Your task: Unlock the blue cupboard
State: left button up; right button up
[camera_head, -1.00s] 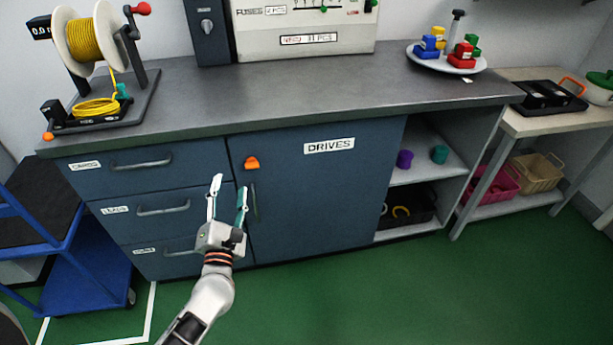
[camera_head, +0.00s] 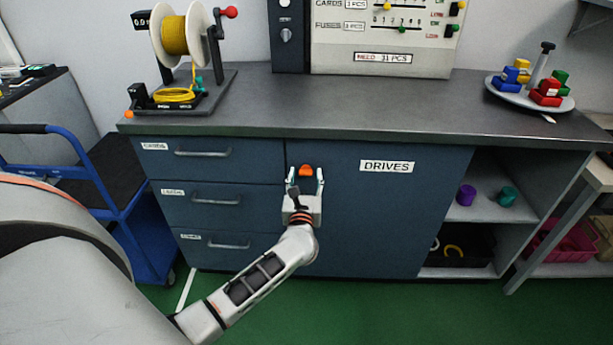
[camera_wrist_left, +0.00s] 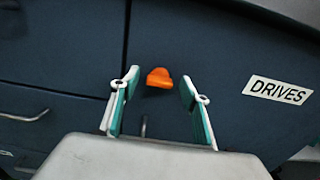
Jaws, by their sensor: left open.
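The blue cupboard (camera_head: 390,215) is the door labelled DRIVES under the grey worktop, and it is closed. Its orange latch knob (camera_head: 305,171) is near the door's upper left corner. In the left wrist view the orange knob (camera_wrist_left: 159,78) shows between and just beyond the fingertips. My left gripper (camera_head: 305,182) is open in front of the knob, with one finger on each side of it. No contact with the knob is visible. The door's handle is mostly hidden behind my gripper. My right gripper is not in view.
Several drawers with grey handles (camera_head: 203,152) are left of the door. Open shelves (camera_head: 490,207) with purple and teal pieces are to its right. A yellow cable reel (camera_head: 175,35), a panel (camera_head: 385,40) and a plate of blocks (camera_head: 519,97) stand on the worktop. A blue trolley (camera_head: 142,215) is at left.

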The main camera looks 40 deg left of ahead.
pick_arm(q)
jog(key=shift+w+a, duration=0.15)
jog(key=shift+w, duration=0.1)
jog(key=c, duration=1.1)
